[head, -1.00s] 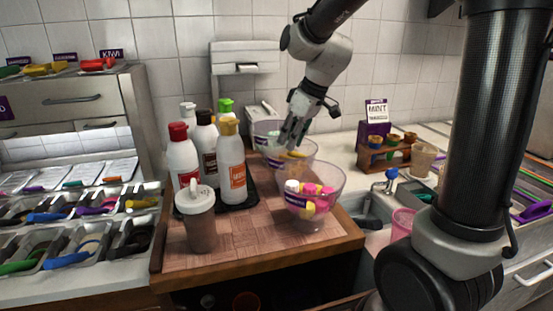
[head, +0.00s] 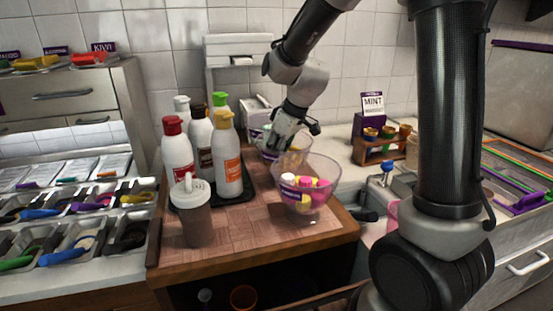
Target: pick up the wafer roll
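I cannot make out a wafer roll for certain in this view. My gripper (head: 273,151) points down at the middle clear bowl (head: 302,146) on the wooden counter. Its fingertips are at or inside the bowl's rim, among small yellowish contents that are too small to name. The fingers are small and partly merge with the bowl, so I cannot tell whether they are open or shut, or whether they hold anything. The front clear bowl (head: 318,208) holds pink, yellow and white pieces. A back bowl is mostly hidden behind my gripper.
Several sauce bottles (head: 228,165) stand on a black tray (head: 236,198) left of the bowls. A lidded brown shaker (head: 194,222) stands at the front left. A wooden holder with cones (head: 378,150) and a MINT sign (head: 373,105) stand to the right. Topping trays (head: 72,240) line the left.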

